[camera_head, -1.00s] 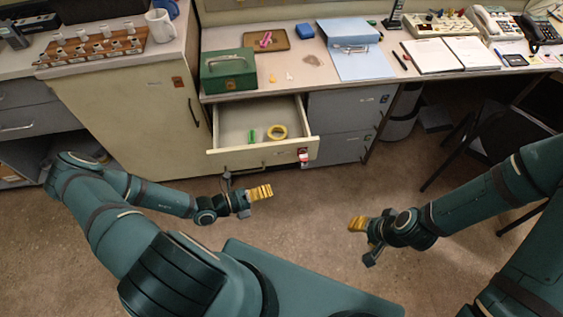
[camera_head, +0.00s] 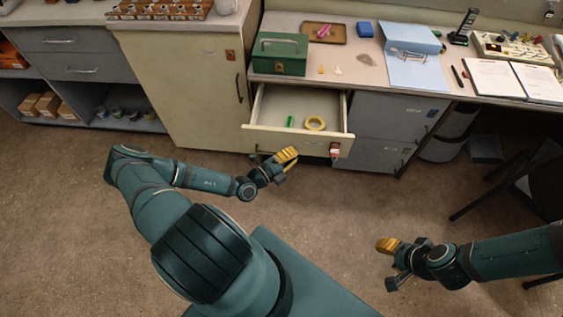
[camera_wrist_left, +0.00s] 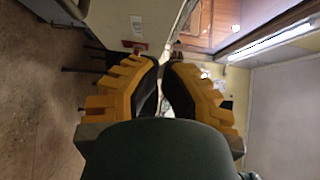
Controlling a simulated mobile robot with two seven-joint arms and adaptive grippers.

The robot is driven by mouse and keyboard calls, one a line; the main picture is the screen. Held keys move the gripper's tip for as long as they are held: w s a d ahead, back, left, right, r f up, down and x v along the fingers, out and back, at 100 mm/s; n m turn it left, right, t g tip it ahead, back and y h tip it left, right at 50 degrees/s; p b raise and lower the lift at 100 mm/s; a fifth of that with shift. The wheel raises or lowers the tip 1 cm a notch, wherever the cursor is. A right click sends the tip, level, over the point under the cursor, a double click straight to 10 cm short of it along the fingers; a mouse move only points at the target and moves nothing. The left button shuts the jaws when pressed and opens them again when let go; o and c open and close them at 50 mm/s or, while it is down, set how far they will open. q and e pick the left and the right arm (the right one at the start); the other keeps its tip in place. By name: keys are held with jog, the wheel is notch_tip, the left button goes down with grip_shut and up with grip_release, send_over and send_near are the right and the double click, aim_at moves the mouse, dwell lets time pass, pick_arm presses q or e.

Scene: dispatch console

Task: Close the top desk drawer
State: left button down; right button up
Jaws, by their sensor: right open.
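The top desk drawer (camera_head: 262,136) is pulled out beneath the desk top, to the left of a grey cabinet. A red tag (camera_head: 334,150) hangs at the right of the drawer front. My left gripper (camera_head: 288,154) is just in front of the lower edge of the drawer front; contact cannot be told. Its yellow fingers look together and empty in the left wrist view (camera_wrist_left: 163,65). My right gripper (camera_head: 386,245) is open and empty over the floor, away from the drawer.
A green cash box (camera_head: 279,54), a tray (camera_head: 323,33) and a blue folder (camera_head: 415,70) sit on the desk top (camera_head: 370,75). A cream cabinet (camera_head: 190,85) stands left of the drawer. A dark chair (camera_head: 520,170) is at right. The floor in front is clear.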

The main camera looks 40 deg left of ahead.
aim_at(306, 136)
pick_arm(q)
jog(key=w, duration=0.3)
jog(key=w+a+b, duration=0.1)
jog(key=w, duration=0.1)
jog(key=shift+w+a, duration=0.2)
jog(key=shift+w, duration=0.3)
pick_arm(e)
jog(key=shift+w+f, duration=0.2)
jog(key=shift+f, duration=0.5)
